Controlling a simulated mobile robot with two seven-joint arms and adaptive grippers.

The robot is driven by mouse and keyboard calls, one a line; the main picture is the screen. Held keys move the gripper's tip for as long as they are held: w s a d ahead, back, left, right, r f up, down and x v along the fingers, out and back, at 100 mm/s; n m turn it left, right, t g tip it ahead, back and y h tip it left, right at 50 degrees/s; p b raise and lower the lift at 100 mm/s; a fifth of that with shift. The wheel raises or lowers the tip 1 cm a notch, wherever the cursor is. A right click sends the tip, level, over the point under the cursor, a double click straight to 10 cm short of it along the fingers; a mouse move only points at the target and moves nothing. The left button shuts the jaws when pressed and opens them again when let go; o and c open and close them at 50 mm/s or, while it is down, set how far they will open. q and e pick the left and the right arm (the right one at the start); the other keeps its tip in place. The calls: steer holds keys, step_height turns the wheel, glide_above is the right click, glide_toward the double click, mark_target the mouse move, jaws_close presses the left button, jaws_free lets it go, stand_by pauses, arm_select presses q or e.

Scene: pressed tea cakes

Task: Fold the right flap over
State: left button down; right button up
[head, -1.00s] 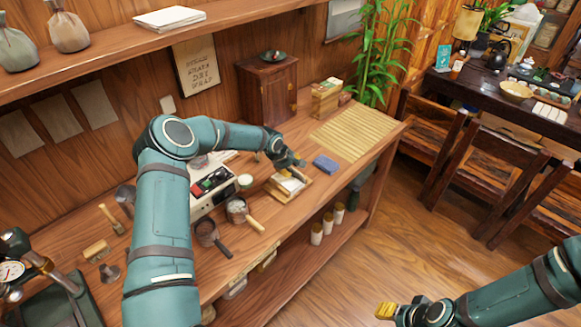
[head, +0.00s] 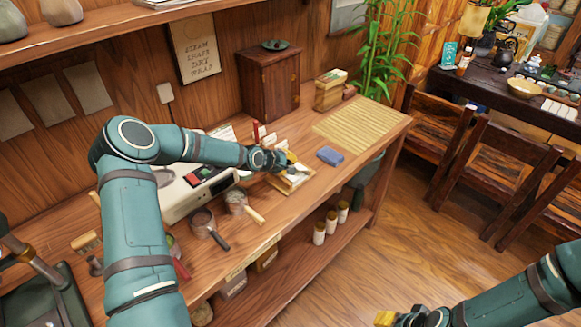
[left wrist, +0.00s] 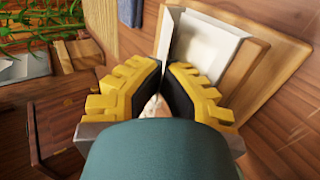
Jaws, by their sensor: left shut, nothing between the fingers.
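A small wooden tray (head: 286,188) lies on the bench with white paper (head: 298,174) in it. In the left wrist view the tray's rim (left wrist: 262,72) and a raised white paper flap (left wrist: 205,48) lie just beyond the fingers. My left gripper (head: 291,160) is over the tray. Its yellow fingers (left wrist: 165,75) are shut and hold nothing. The gripper hides part of the paper, and I cannot tell whether it touches the flap. My right gripper (head: 386,318) is low in the head view, away from the bench and cut by the frame edge; its opening is unclear.
A folded blue cloth (head: 330,156) lies right of the tray, with a slatted mat (head: 362,128) behind it. A dark cabinet (head: 270,85) stands at the back. A scale (head: 190,195) and a handled strainer (head: 204,222) are to the left. Bench around the cloth is clear.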

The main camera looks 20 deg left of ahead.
arm_select(q)
steer(key=shift+t, duration=0.4)
steer(key=c, duration=1.7)
jaws_free()
steer(key=o, duration=0.5)
steer(key=shift+s+f, duration=0.1)
steer(key=shift+s+a+r, duration=0.2)
steer(key=shift+s+r, duration=0.05)
steer(key=shift+s, duration=0.2)
steer(key=shift+r+v, duration=0.25)
steer(key=shift+v, duration=3.25)
steer(key=shift+w, duration=0.2)
